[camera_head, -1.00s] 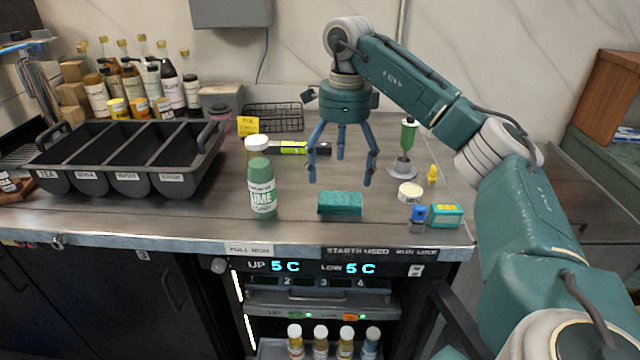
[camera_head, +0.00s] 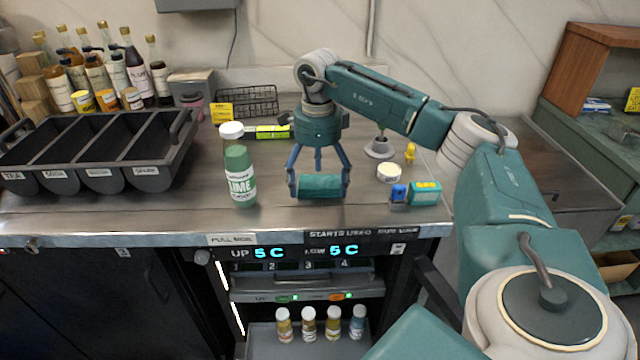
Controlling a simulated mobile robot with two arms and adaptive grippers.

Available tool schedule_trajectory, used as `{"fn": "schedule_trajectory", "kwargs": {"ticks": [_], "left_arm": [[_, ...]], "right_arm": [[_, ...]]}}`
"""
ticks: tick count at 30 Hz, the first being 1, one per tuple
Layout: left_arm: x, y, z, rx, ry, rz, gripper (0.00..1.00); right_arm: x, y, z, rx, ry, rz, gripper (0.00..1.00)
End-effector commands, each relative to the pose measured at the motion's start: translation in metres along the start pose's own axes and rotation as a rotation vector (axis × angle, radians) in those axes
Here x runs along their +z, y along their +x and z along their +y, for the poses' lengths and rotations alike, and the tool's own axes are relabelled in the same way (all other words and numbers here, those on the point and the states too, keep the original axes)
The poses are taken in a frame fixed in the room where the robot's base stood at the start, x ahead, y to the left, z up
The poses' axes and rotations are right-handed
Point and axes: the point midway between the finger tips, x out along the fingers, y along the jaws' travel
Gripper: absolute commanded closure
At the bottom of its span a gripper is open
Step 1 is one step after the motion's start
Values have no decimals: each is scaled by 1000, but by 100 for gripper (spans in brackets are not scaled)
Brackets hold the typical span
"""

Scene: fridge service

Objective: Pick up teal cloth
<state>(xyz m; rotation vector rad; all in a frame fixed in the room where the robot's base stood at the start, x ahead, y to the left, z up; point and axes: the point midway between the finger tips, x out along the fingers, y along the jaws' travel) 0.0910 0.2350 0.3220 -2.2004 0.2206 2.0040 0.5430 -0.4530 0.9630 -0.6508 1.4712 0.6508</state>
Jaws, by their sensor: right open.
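The teal cloth (camera_head: 319,186) is a small folded or rolled bundle on the steel counter, near its front edge. My right gripper (camera_head: 319,188) points down over it, with its blue fingers spread open. One finger is at the cloth's left end and one at its right end; a further finger shows behind it. Whether the fingers touch the cloth is not clear. My left gripper is not in the view.
A green lime bottle (camera_head: 239,175) stands left of the cloth. A white round tin (camera_head: 388,173), a small blue item (camera_head: 398,194) and a teal box (camera_head: 426,193) are to the right. A black divided bin (camera_head: 95,160) sits at left. A wire basket (camera_head: 247,103) is behind.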

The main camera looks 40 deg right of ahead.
Motion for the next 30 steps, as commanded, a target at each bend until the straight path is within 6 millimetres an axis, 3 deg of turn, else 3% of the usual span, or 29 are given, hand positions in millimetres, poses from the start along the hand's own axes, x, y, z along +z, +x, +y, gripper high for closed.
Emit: {"fn": "schedule_trajectory", "kwargs": {"ticks": [7,15,24,30], "left_arm": [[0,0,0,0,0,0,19],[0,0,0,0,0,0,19],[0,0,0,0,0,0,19],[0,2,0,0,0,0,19]], "right_arm": [[0,2,0,-1,0,-1,9],[1,2,0,-1,-1,-1,58],[1,1,0,-1,-1,-2,59],[2,-14,0,-2,-1,-4,59]]}}
